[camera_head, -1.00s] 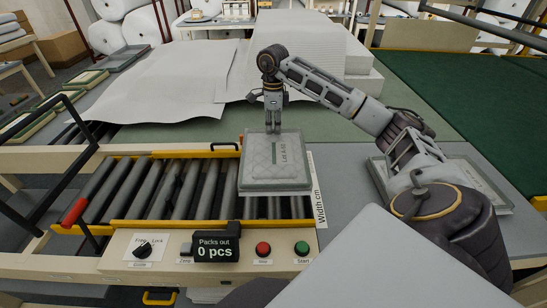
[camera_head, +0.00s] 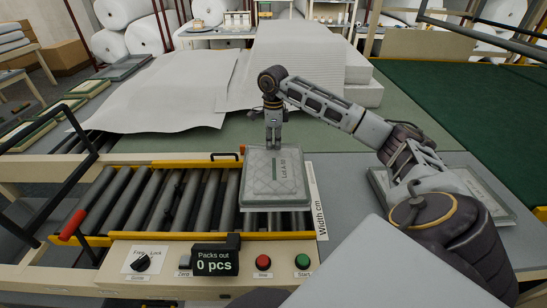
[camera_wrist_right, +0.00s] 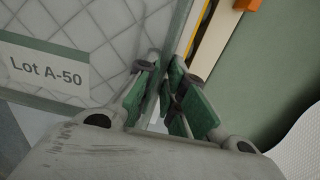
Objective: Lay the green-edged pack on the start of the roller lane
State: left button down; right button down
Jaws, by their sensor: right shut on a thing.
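The pack (camera_head: 275,180), quilted pale grey with a grey-green edge and a white lot label, is over the right end of the roller lane (camera_head: 165,200). My right gripper (camera_head: 273,145) is shut on the pack's far edge. In the right wrist view the fingers (camera_wrist_right: 165,100) pinch the edge of the pack (camera_wrist_right: 110,30), whose label reads Lot A-50. I cannot tell whether the pack's underside touches the rollers. My left gripper is not in view.
A second pack (camera_head: 478,195) lies on the grey table at right, partly behind my arm. The control panel (camera_head: 215,260) with a "0 pcs" display fronts the lane. White wadding sheets (camera_head: 170,90) lie behind. A black rail (camera_head: 45,150) stands at left.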

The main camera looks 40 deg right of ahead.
jog(key=shift+f, duration=1.65)
jog(key=shift+f+p, duration=0.55)
jog(key=shift+f, duration=1.35)
jog(key=shift+f+b, duration=0.5)
jog(key=shift+f, duration=0.1)
jog(key=c, duration=1.5)
grip_release()
jog(key=shift+r, duration=0.15)
